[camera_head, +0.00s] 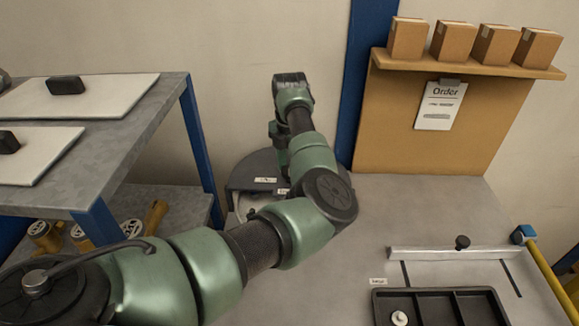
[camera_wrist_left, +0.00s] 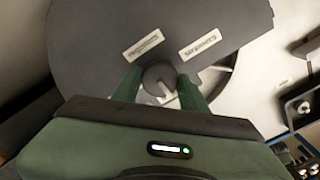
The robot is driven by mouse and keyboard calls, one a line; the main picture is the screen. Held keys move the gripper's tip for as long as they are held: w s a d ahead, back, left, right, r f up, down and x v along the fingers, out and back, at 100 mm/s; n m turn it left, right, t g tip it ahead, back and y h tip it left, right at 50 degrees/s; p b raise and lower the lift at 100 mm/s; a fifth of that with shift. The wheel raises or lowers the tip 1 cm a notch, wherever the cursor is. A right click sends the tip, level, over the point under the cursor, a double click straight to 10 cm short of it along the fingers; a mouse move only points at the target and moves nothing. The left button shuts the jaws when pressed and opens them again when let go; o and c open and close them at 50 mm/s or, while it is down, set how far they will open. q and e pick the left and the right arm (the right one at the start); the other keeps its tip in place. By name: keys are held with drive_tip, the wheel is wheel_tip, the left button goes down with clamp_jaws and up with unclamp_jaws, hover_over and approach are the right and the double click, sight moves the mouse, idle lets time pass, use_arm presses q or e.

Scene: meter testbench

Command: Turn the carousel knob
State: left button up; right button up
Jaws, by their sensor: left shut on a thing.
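The carousel is a dark round disc (camera_head: 250,168) at the table's back left in the head view, partly hidden by my left arm. In the left wrist view the disc (camera_wrist_left: 90,45) fills the upper part and carries two white labels. The round dark carousel knob (camera_wrist_left: 158,74) is at the disc's near part. My left gripper (camera_wrist_left: 159,88) has its two green fingers on either side of the knob and is shut on it. In the head view my left arm hides the knob and the fingertips. My right gripper is in neither view.
A black compartment tray (camera_head: 440,293) holding a small round part lies at the table's front right. Behind it is a metal rail (camera_head: 450,253) with a black knob. A grey shelf unit (camera_head: 150,110) stands left. Cardboard boxes (camera_head: 454,42) line a ledge above an order sheet (camera_head: 441,106).

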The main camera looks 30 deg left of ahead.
use_arm(q)
drive_tip(key=n+b, duration=0.4)
drive_tip(key=shift+f, duration=0.2)
drive_tip(key=n+b, duration=0.3)
drive_tip(key=n, duration=0.1)
drive_tip(key=shift+n+b, duration=0.35)
drive_tip(key=shift+n, duration=0.05)
drive_tip(key=n+b, duration=0.2)
drive_tip(key=n, duration=0.2)
drive_tip(key=shift+r, duration=0.15)
drive_tip(key=shift+r+n+b, duration=0.1)
drive_tip(key=shift+n+b, duration=0.65)
drive_tip(key=shift+n, duration=1.75)
drive_tip(key=o, duration=1.3)
drive_tip(key=shift+o, duration=0.2)
